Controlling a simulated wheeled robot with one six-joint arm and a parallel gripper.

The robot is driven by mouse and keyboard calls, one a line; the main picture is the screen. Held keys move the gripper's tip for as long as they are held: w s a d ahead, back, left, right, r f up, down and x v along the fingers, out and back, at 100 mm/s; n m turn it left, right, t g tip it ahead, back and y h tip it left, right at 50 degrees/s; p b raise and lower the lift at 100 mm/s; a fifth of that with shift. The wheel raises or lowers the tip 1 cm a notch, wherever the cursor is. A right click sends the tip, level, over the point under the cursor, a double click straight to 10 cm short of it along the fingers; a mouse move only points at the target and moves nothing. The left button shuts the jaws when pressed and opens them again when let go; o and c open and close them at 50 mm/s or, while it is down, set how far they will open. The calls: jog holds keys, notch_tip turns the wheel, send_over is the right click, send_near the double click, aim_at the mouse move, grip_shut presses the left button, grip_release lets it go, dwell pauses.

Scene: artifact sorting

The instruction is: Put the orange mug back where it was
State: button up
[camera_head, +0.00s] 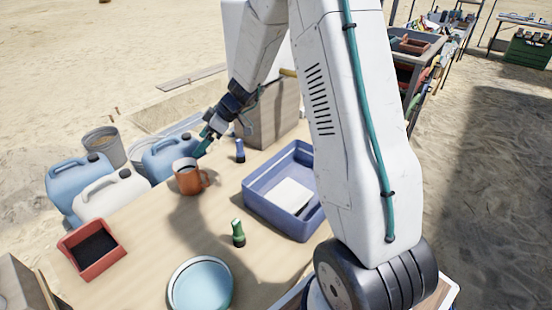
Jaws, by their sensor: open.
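The orange mug (187,179) stands upright on the wooden table (150,235), near its far left edge. Its handle points right and its rim is pale. My gripper (203,146) is just behind and above the mug, slightly to its right, with teal fingers reaching down to the left. The gripper is open and holds nothing that I can see. Whether a finger touches the mug's rim I cannot tell.
A blue bin (262,208) holding a white item sits right of the mug. A blue-topped bottle (240,151), green bottle (238,233), red tray (72,262) and light-blue bowl (201,284) share the table. Jerrycans (110,198) stand beyond the left edge. The table's middle is clear.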

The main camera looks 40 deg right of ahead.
jog(key=s+a+r+m+g+h, duration=0.1)
jog(key=s+a+r+m, duration=0.15)
jog(key=s+r, duration=0.55)
jog(key=s+a+r+m+g+h, duration=0.15)
jog(key=s+a+r, duration=0.35)
jog(key=s, duration=0.5)
jog(key=s+d+r+m+h, duration=0.2)
jog(key=s+m, duration=0.1)
jog(key=s, duration=0.7)
jog(key=s+d+r+m+h, duration=0.2)
jog(key=s+d+m+h, duration=0.1)
jog(key=s, duration=0.8)
jog(key=shift+d+r+m, duration=0.15)
jog(key=shift+d+m, duration=0.05)
jog(key=shift+m, duration=0.1)
